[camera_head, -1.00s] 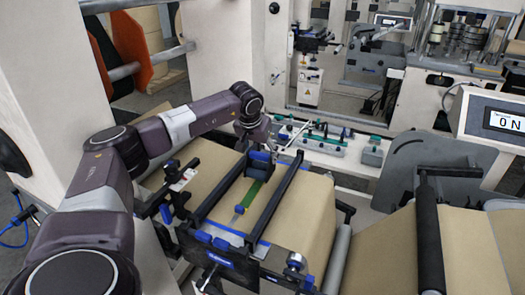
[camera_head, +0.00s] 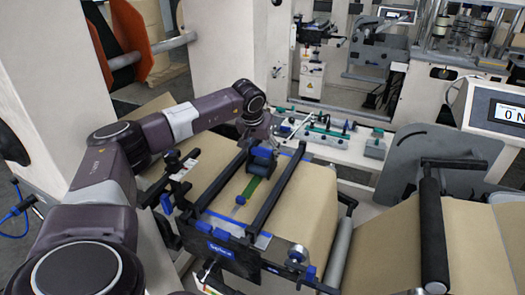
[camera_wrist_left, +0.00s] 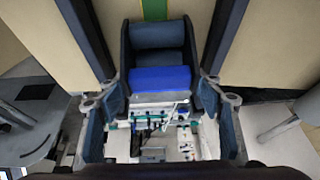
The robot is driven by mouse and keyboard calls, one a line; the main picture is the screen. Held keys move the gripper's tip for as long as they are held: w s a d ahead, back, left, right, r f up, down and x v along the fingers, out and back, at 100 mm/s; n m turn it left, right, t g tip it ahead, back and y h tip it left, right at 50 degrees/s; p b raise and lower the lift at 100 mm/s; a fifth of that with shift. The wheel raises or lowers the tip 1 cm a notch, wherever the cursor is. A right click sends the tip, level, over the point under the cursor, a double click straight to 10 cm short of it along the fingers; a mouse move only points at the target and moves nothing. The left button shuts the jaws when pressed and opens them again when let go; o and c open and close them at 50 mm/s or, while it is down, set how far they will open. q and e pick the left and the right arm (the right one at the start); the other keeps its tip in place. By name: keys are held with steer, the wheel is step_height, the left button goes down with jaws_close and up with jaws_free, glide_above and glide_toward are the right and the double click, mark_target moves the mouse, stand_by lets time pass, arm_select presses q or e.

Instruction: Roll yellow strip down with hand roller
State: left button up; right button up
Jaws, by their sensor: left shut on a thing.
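The hand roller (camera_head: 262,158), dark with a blue part, is on the kraft web inside the black frame. My left gripper (camera_head: 262,143) reaches over it from behind and is shut on it. In the left wrist view the roller (camera_wrist_left: 159,78) sits between the two fingers. The strip (camera_head: 251,188) looks green, not yellow, and runs along the web from the roller toward the front; its end under the roller is hidden. The strip also shows in the left wrist view (camera_wrist_left: 154,9). Contact between roller and strip cannot be told. My right gripper is not in view.
Two black bars of the frame (camera_head: 277,195) flank the strip, with a blue-edged crossbar (camera_head: 222,252) in front. A bench with small tools (camera_head: 330,140) stands behind. A display (camera_head: 510,112) at right reads 0 N. A black roller (camera_head: 432,235) stands at right.

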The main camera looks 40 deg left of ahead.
arm_select(q)
steer(key=shift+f, duration=0.25)
stand_by(0.5)
